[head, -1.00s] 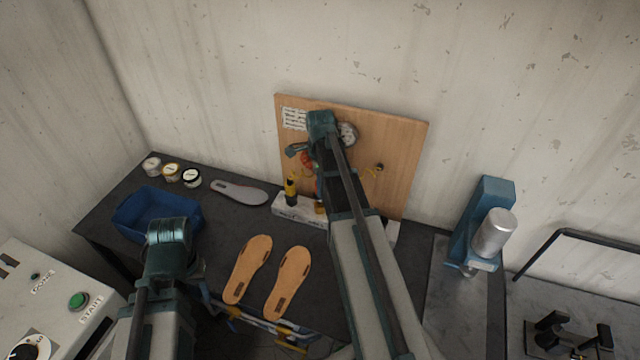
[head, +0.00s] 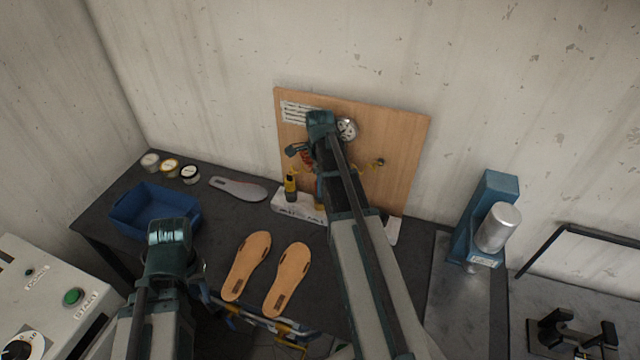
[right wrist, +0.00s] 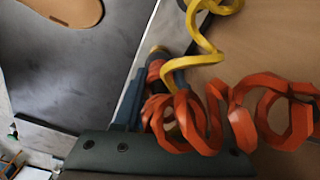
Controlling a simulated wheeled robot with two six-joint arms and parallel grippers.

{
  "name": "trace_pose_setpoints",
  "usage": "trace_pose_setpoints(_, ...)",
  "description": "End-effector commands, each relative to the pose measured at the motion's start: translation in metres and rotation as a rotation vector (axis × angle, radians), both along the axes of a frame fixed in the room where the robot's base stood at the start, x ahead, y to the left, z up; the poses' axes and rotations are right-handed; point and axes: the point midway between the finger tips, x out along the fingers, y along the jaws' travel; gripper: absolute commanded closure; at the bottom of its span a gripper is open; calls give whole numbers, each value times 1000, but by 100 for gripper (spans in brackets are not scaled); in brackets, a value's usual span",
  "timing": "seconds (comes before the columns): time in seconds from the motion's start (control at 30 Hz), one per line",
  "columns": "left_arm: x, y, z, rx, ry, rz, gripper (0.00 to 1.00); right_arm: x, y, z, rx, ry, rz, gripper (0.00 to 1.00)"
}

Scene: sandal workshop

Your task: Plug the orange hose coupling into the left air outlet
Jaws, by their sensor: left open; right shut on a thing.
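My right gripper (right wrist: 145,130) is shut on the orange hose coupling (right wrist: 156,72), which has a dark and orange body and a brass-coloured end. The orange coiled hose (right wrist: 240,115) loops beside the gripper in the right wrist view, and a bit of it shows at the wooden board (head: 405,150) in the head view. My right arm covers most of that gripper and part of the board there. A small brass outlet (head: 380,163) shows on the board's right. The left outlet cannot be made out behind my arm. My left gripper (head: 203,285) is open, low at the left, partly hidden.
A yellow coiled hose (right wrist: 205,45) runs close to the coupling. A gauge (head: 347,130) is on the board. A yellow-and-black tool (head: 291,185) stands in a white holder (head: 297,207). Two tan soles (head: 247,266) and a blue bin (head: 155,208) are on the dark table.

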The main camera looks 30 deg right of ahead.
Motion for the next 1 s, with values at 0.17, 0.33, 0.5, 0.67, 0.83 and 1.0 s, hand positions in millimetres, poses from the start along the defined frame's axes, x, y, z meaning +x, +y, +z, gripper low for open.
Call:
trace_pose_setpoints(0.17,0,0,-4,0,0,0,50,0,0,-4,0,0,0,100)
trace_pose_setpoints(0.33,0,0,-8,0,0,0,50,0,0,-8,0,0,0,100)
trace_pose_setpoints(0.5,0,0,-11,0,0,0,50,0,0,-11,0,0,0,100)
trace_pose_setpoints(0.67,0,0,-14,0,0,0,50,0,0,-14,0,0,0,100)
trace_pose_setpoints(0.83,0,0,-17,0,0,0,50,0,0,-17,0,0,0,100)
trace_pose_setpoints(1.0,0,0,-17,0,0,0,50,0,0,-16,0,0,0,36)
